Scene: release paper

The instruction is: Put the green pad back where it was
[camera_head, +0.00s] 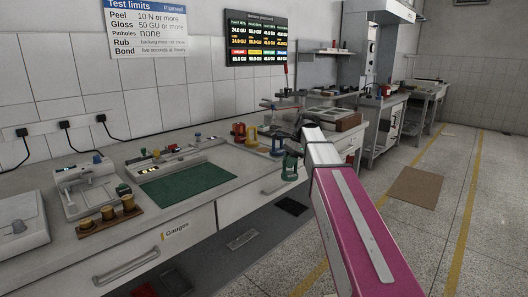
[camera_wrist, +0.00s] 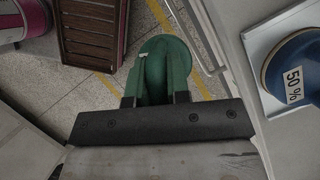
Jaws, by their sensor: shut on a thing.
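The green pad (camera_head: 290,167) hangs from my gripper (camera_head: 297,152), out in front of the bench edge in the head view. It also shows in the wrist view, where the round green pad (camera_wrist: 165,50) sits between the two fingers of my gripper (camera_wrist: 158,88). My gripper is shut on it and its grasped part is partly hidden by the fingers. A red pad (camera_head: 238,132), a yellow pad (camera_head: 251,136) and a blue pad (camera_head: 277,145) stand in a row on the bench. The blue pad (camera_wrist: 290,72), labelled 50 %, shows at the right in the wrist view.
A green mat (camera_head: 187,184) lies on the bench left of the pads. A balance-like device (camera_head: 88,185) and a wooden block with brass weights (camera_head: 108,218) stand further left. The floor right of the bench is open.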

